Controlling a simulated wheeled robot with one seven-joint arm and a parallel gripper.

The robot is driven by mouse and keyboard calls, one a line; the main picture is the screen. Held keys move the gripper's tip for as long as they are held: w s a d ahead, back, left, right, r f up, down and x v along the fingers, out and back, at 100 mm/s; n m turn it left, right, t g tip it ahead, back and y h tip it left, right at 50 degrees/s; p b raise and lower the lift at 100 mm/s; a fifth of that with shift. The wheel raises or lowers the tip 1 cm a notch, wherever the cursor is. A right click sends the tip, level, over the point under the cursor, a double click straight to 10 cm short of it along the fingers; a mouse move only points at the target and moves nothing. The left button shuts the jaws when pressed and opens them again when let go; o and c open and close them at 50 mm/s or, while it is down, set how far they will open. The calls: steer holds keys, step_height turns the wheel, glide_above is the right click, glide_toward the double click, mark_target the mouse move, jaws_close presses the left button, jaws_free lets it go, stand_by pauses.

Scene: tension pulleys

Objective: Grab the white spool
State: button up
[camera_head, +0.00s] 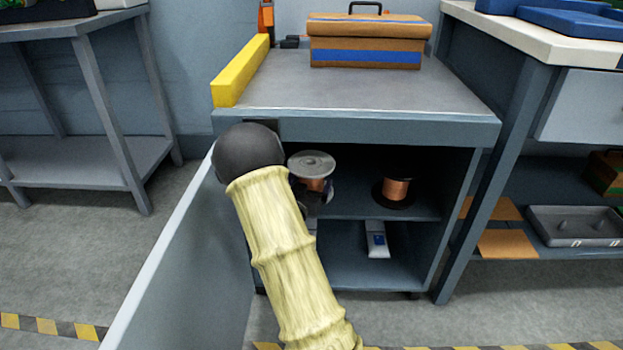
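The white spool (312,162), wound with copper-coloured wire, stands on the upper inside shelf of the open grey cabinet (360,125). Its pale round top flange shows clearly, while its lower left part is covered by my arm and gripper. My gripper (311,203) shows only as a small dark shape just right of my yellow-sleeved arm, at the lower front of the white spool. Its fingers are mostly hidden, so I cannot tell whether they touch the spool or are open. A black spool (397,188) with copper-coloured wire stands on the same shelf to the right.
The cabinet door (175,255) stands open at the left. A small white and blue item (376,239) lies on the lower shelf. A brown and blue toolbox (367,40) and a yellow bar (240,71) are on top. A workbench (560,45) stands close at the right.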

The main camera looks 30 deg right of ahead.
steer(key=shift+r, duration=0.1)
steer(key=c, duration=1.6)
steer(key=shift+o, duration=0.2)
steer(key=shift+r, duration=0.1)
step_height(320, 180, up, 10)
steer(key=p, duration=0.7)
